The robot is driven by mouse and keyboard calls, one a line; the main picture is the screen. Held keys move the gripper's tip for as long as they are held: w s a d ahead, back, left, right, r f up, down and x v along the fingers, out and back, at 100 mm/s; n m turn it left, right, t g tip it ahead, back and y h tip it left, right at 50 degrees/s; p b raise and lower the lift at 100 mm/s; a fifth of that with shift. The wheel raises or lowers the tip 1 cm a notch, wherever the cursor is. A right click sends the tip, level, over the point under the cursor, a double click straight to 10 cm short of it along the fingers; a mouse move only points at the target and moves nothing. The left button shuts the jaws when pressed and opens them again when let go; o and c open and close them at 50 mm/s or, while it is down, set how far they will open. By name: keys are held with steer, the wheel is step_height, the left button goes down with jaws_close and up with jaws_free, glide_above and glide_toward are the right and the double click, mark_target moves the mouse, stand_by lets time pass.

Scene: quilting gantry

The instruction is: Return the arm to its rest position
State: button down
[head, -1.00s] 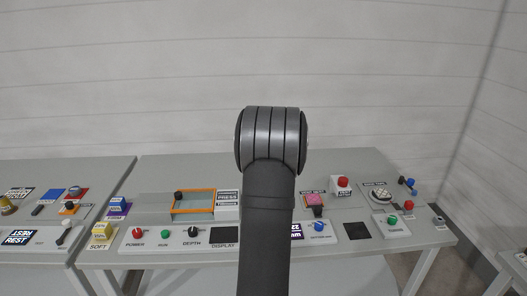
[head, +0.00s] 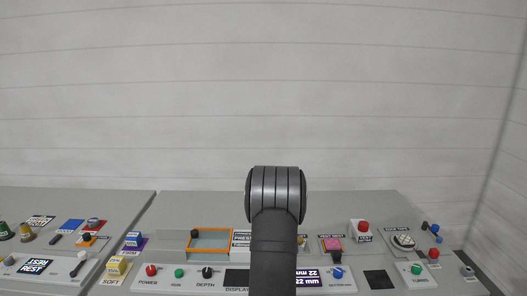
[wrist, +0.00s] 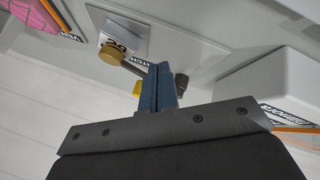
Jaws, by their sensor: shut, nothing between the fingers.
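My gripper (wrist: 158,88) shows in the wrist view as two blue-grey fingers pressed together, shut and empty. It hangs in front of a panel with a gold-brown knob (wrist: 111,53) and a dark round-ended part (wrist: 181,84). I cannot tell whether the fingers touch anything. In the head view my arm stands upright in the middle, its rounded joint uppermost, and hides part of the bench; the fingers do not show there. A small screen reading REST (head: 36,267) is on the left bench.
A left bench (head: 110,205) holds more controls. A white block (wrist: 270,85) is right of the fingers in the wrist view.

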steer(key=shift+a+f, duration=0.25)
steer(key=shift+a, duration=0.15)
steer(key=shift+s+a+m+h, duration=0.25)
steer(key=shift+a+m+h, duration=0.25)
steer(key=shift+a+m, duration=0.3)
steer(key=shift+d, duration=0.15)
